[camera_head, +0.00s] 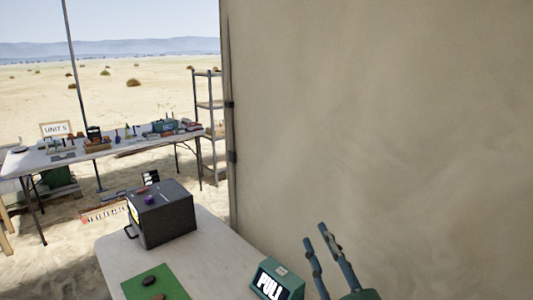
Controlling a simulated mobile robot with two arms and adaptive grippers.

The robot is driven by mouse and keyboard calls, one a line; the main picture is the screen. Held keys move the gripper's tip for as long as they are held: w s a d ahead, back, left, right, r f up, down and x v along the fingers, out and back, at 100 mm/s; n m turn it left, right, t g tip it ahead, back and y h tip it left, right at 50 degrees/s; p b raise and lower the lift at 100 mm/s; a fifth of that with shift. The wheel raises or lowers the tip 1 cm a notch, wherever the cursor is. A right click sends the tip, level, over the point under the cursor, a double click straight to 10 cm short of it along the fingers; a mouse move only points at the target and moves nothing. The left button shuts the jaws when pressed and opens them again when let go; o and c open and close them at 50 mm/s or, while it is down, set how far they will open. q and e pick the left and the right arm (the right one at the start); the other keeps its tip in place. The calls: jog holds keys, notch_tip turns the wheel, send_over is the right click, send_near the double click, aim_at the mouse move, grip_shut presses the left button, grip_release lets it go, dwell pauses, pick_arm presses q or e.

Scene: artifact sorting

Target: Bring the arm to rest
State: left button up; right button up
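My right gripper (315,234) rises from the bottom edge, right of the near table (222,264). Its two fingers point up and stand apart with nothing between them, against the tan canvas wall. It is apart from the things on the table. Its wrist is cut off by the picture's lower edge. My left gripper is not in view.
The near table holds a dark box (168,220) with a small purple thing (150,199) on top, a green mat (140,287) with brown pieces, and a teal "PULL" box (265,283). A canvas wall (380,120) fills the right. A cluttered table (60,158) stands farther left.

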jog(key=s+d+f+m+g+h, duration=0.4)
jog(key=d+f, duration=0.2)
jog(key=f, duration=0.5)
jog(key=s+d+f+m+g+h, duration=0.4)
jog(key=s+d+f+g, duration=0.1)
jog(key=f, duration=0.6)
jog(key=s+a+f+g+y, duration=0.1)
jog(key=s+f+g, duration=0.4)
jog(key=s, duration=0.5)
jog(key=s+a+f+g+y, duration=0.1)
jog(key=s+f+g, duration=0.2)
jog(key=s+f, duration=0.55)
jog(key=s+f+g, duration=0.1)
jog(key=s+f, duration=0.2)
jog(key=f, duration=1.1)
jog(key=s+f+g, duration=0.1)
jog(key=s+f, duration=0.2)
jog(key=f, duration=1.1)
jog(key=s+d+f+g, duration=0.1)
jog(key=s+d+f, duration=0.1)
jog(key=s+f, duration=1.1)
jog(key=s, duration=0.2)
jog(key=shift+s+d+f+n, duration=0.15)
jog(key=shift+s+d+n, duration=0.15)
jog(key=shift+s+n, duration=0.1)
